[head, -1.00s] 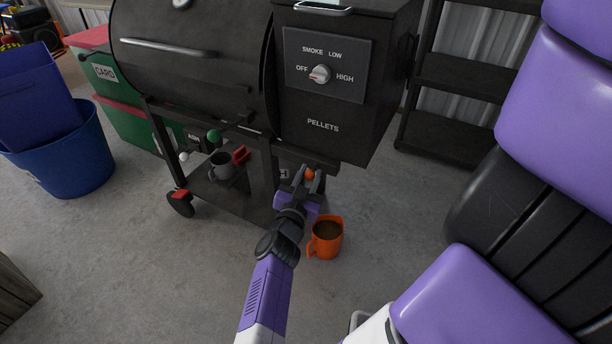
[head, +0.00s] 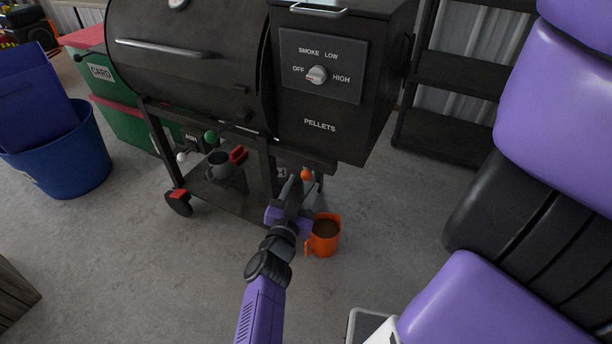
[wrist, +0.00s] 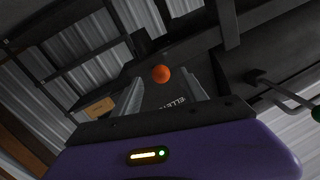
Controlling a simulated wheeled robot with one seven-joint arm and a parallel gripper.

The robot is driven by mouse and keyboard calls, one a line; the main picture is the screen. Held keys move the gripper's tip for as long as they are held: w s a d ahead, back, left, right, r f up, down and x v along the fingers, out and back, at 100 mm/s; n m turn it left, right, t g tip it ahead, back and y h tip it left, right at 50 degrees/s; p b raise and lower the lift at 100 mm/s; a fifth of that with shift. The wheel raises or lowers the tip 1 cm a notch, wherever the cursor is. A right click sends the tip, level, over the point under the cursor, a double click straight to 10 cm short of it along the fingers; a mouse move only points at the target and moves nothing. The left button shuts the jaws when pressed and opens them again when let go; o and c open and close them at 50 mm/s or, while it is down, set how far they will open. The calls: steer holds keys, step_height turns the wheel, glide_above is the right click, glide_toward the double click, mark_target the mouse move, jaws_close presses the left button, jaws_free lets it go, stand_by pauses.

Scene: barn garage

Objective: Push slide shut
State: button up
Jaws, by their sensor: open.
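The slide itself is hard to make out. An orange ball knob (head: 306,174) sits just under the front lower edge of the pellet hopper (head: 322,100) of a black grill. It looks like the slide's handle. My gripper (head: 301,185) is open and empty just in front of and below this knob. In the wrist view the orange knob (wrist: 161,73) shows between the two fingertips of my gripper (wrist: 163,86), beyond them. I cannot tell whether the fingers touch it. The knob's rod is hidden.
An orange mug (head: 324,236) with brown contents is right of my gripper, below the hopper. A black shelf (head: 445,135) stands at right.

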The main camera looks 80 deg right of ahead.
steer(key=shift+a, duration=1.3)
steer(key=s+a+r+n+t+y, duration=0.25)
steer(key=a+n+t+y, duration=0.35)
steer(key=a, duration=0.5)
steer(key=s+a+r+n+t+y, duration=0.2)
steer(key=s+a+n+t+y, duration=0.2)
steer(key=a+n+y, duration=0.5)
steer(key=s+a+r+n+t+y, duration=0.2)
steer(key=s+a+n+t+y, duration=0.25)
steer(key=a, duration=0.85)
step_height(320, 180, up, 21)
steer(key=n+h+p, duration=0.1)
steer(key=p, duration=2)
steer(key=shift+w+t, duration=0.4)
steer(key=shift+t, duration=0.05)
